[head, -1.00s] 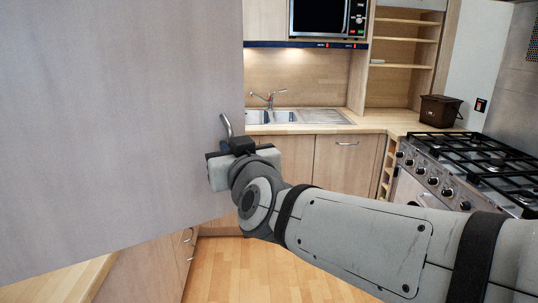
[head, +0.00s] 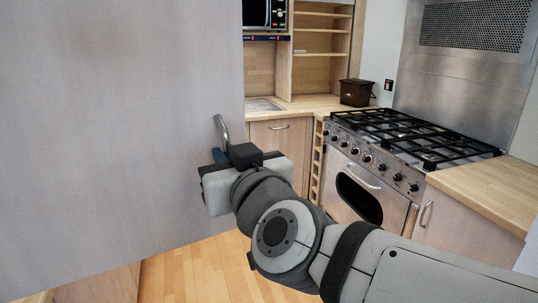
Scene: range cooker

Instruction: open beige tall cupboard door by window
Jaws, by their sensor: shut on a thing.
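The beige tall cupboard door (head: 110,130) fills the left side of the head view as a large, pale panel. Its curved metal handle (head: 222,130) is near the panel's right edge. My gripper (head: 228,156) is at the handle, shut on it. The handle's lower part and the fingertips are partly hidden by the gripper body. The door's hinge side and the inside of the cupboard are not visible. No window shows in this view.
A range cooker (head: 370,190) with black hob grates stands to the right. A wooden worktop (head: 490,190) and a brown bin (head: 356,92) are near it. Open shelves (head: 320,45) and a microwave (head: 264,13) are behind. Wooden floor (head: 200,270) shows below my arm.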

